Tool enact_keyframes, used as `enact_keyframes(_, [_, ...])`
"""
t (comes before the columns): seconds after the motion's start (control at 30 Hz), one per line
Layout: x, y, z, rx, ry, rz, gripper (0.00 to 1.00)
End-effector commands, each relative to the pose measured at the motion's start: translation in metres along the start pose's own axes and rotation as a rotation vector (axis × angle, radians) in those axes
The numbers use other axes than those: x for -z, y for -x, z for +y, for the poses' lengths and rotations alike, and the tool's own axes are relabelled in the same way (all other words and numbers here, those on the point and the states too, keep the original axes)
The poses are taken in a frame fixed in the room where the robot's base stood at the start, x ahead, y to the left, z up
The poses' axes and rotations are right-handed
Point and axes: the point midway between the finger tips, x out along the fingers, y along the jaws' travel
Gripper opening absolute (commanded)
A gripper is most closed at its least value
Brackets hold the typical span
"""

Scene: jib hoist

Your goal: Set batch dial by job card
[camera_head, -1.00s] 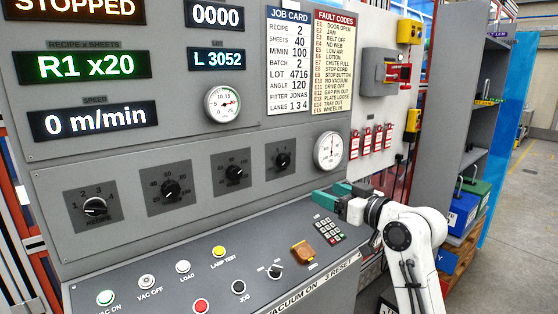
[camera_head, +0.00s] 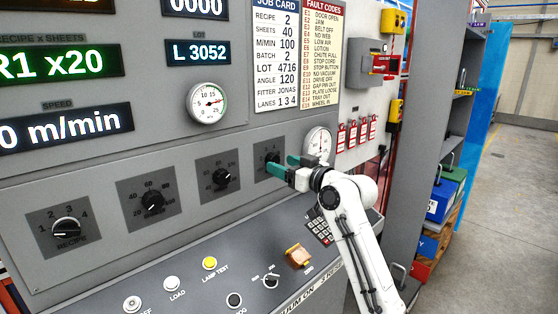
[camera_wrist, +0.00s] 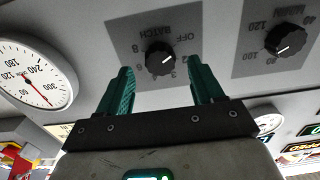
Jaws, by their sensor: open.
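The batch dial (camera_head: 271,160) is the rightmost of the dark knobs in the panel row. In the wrist view the BATCH knob (camera_wrist: 159,60) appears inverted, with its white mark pointing up and right, on the OFF side; I cannot tell the exact setting. My gripper (camera_head: 279,164) is in front of this dial and partly hides it. In the wrist view its two green fingers are spread, one each side of the knob, with nothing held; contact cannot be told. The job card (camera_head: 277,58) reads recipe 2, sheets 40, M/min 100, batch 2.
The speed dial (camera_head: 222,176) is left of the batch dial, and a round gauge (camera_head: 318,143) is right of it. Red tags (camera_head: 352,134) hang at the right.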

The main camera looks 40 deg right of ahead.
Motion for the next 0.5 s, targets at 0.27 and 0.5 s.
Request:
enact_keyframes(0.27, [0.001, -0.024, 0.000, 0.001, 0.001, 0.000, 0.67])
enact_keyframes(0.5, [0.000, -0.025, 0.000, 0.000, 0.000, 0.000, 0.67])
